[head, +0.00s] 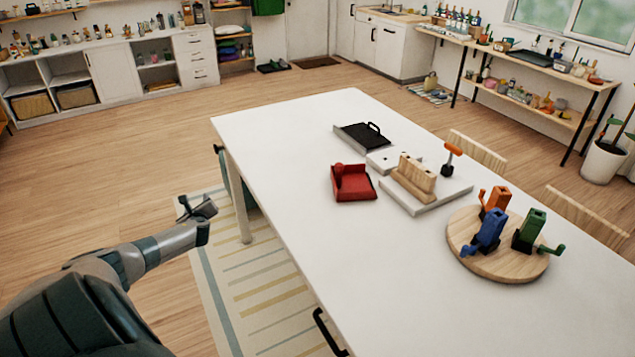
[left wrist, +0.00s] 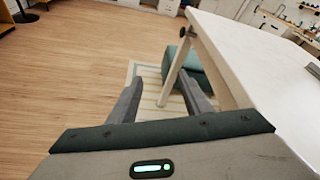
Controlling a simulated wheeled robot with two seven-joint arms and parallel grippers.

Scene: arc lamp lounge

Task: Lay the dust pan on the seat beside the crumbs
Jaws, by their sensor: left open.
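A teal padded block that may be the seat (left wrist: 206,74) stands by the table leg, partly under the table. I can make out no crumbs. My right gripper is not in view.
The white table (head: 290,170) also holds a black tray with a handle (head: 362,136), a grey board with a wooden block (head: 412,180), and a round board (head: 480,262) with coloured cranked pieces. A striped rug (head: 245,290) lies beside it. Floor to the left is clear.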

